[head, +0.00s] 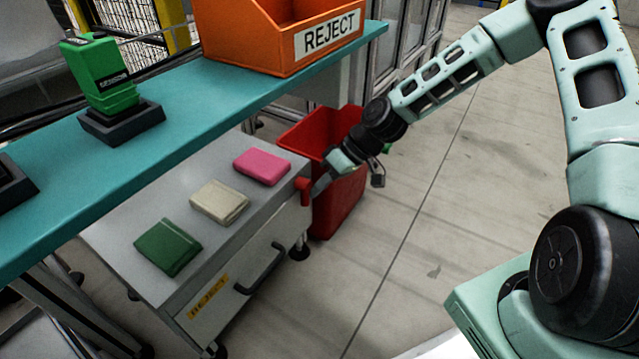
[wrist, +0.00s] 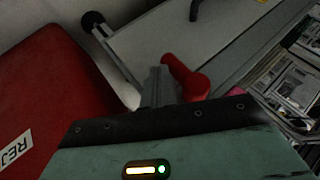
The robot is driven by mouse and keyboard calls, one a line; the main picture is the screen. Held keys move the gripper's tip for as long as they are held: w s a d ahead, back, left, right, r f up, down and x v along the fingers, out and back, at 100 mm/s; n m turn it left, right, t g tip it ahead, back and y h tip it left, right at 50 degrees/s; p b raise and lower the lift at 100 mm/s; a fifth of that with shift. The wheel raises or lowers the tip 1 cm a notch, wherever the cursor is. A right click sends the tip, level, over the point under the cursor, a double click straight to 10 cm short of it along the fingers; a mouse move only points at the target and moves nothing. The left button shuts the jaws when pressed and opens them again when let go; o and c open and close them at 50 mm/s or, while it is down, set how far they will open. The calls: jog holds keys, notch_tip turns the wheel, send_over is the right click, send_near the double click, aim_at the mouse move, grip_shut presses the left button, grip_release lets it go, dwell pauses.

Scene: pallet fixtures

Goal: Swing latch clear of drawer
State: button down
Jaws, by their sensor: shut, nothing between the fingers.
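The red latch (head: 304,190) sits at the right end of the white drawer front (head: 235,290), near the top corner of the grey cabinet. The drawer front carries a black bar handle (head: 264,270) and a yellow label. My gripper (head: 322,184) is at the cabinet's right corner, just right of the latch. In the wrist view the grey fingers (wrist: 158,88) are together and empty, close beside the red latch (wrist: 188,78). I cannot tell whether they touch it. The latch's lower part is partly hidden behind the gripper body in the wrist view.
A red bin (head: 342,205) stands close behind and beside my gripper. A teal bench (head: 190,110) with an orange REJECT bin (head: 262,45) overhangs the cabinet. Floor in front is clear.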

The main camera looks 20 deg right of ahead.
aim_at(304, 192)
jog(key=s+a+m+g+y+p, duration=0.1)
jog(key=y, duration=0.3)
jog(key=s+a+m+g+y+p, duration=0.1)
jog(key=m+y, duration=0.1)
jog(key=y, duration=0.2)
jog(key=s+a+f+m+g+y+p, duration=0.1)
jog(key=a+m+g+y, duration=0.1)
jog(key=y, duration=0.2)
jog(key=shift+p, duration=0.35)
dwell(0.4)
jog(key=shift+a, duration=0.15)
dwell(0.4)
dwell(0.4)
